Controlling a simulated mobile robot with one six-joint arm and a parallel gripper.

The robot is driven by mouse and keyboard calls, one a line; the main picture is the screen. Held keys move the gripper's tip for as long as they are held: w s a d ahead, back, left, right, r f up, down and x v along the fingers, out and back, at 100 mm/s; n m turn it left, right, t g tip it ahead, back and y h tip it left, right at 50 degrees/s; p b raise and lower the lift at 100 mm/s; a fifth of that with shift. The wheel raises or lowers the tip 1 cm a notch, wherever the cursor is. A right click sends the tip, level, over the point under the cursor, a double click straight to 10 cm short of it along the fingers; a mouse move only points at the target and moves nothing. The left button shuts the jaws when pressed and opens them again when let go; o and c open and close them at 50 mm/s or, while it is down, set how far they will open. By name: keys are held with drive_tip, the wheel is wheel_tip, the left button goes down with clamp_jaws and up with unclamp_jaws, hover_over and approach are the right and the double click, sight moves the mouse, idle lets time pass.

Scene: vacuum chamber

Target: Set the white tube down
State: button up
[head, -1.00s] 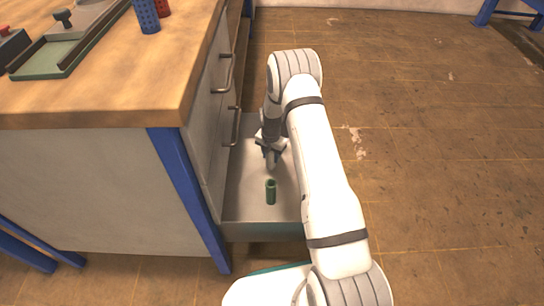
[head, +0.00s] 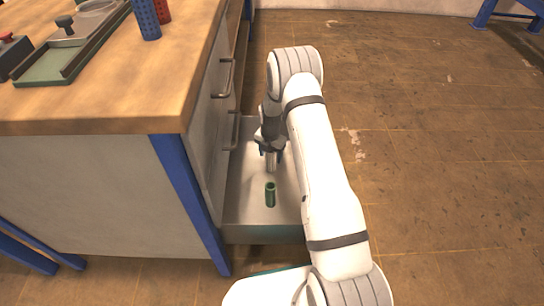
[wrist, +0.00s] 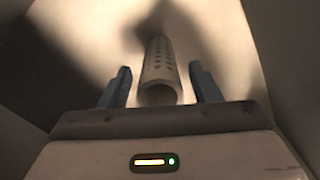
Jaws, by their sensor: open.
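The white tube (wrist: 160,72), with rows of small holes, is between the two spread fingers of my gripper (wrist: 161,88) in the wrist view, with a gap on each side. In the head view the tube (head: 271,161) shows below my gripper (head: 269,148), inside the open drawer (head: 246,200). It looks upright there. My gripper is open and not closed on it. The exact contact of the tube's base with the drawer floor is hard to make out. A green tube (head: 270,194) stands upright in the drawer, nearer the front.
The wooden worktop (head: 120,100) is at the left, above the drawer, with a green tray (head: 50,72), a blue perforated cup (head: 147,20) and a red one (head: 162,10) on it. Drawer handles (head: 234,130) stick out beside my arm.

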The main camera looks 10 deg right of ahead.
drive_tip(key=s+r+m+p, duration=0.35)
drive_tip(key=r+m, duration=0.25)
drive_tip(key=r, duration=1.5)
drive_tip(key=s+r+m, duration=0.8)
drive_tip(key=s+r, duration=0.3)
drive_tip(key=s+r+m, duration=0.3)
drive_tip(key=s+m, duration=0.4)
drive_tip(key=s, duration=0.3)
drive_tip(key=s+r+m+t, duration=0.1)
drive_tip(key=s+r+m, duration=0.3)
drive_tip(key=s, duration=0.6)
drive_tip(key=m, duration=0.2)
drive_tip(key=shift+d+m, duration=0.35)
drive_tip(key=shift+m, duration=0.05)
